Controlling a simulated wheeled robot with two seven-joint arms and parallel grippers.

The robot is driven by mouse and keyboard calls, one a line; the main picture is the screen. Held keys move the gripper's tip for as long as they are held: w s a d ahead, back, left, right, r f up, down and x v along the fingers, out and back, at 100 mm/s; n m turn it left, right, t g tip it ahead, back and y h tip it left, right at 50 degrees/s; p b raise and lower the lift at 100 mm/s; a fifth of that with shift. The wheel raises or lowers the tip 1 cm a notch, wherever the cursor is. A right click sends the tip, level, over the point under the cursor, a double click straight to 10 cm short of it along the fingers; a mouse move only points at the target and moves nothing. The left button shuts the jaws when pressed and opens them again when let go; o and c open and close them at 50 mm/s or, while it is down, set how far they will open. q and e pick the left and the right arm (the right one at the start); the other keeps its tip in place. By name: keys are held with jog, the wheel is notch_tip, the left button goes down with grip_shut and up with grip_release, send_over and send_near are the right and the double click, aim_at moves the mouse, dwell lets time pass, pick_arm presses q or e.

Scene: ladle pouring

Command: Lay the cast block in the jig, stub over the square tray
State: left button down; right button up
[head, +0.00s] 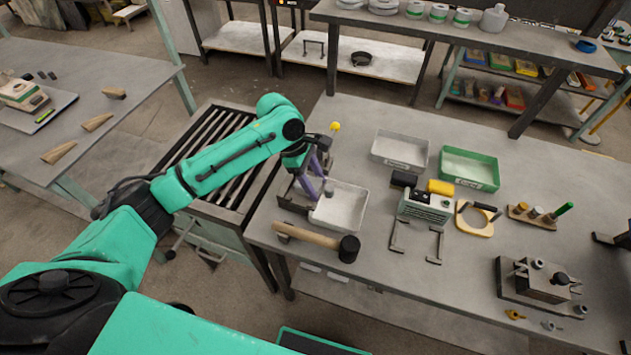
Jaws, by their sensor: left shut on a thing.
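My left gripper (312,182), with purple fingers, is at the left end of the workbench. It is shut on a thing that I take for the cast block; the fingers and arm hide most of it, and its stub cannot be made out. A dark bracket-like piece, apparently the jig (291,203), stands just under and left of the fingers. The light square tray (350,218) is beside it on the right, partly behind the gripper. I cannot tell whether the block touches the jig. My right gripper is not in view.
A mallet (305,236) lies in front of the tray. A grey bin (400,165), a green bin (470,184) and a grey-green device (427,206) stand to the right. A yellow knob (335,126) stands behind the gripper.

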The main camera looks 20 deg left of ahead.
pick_arm(q)
jog(key=shift+f, duration=0.1)
jog(key=shift+c, duration=0.6)
grip_release()
jog(key=shift+f, duration=0.1)
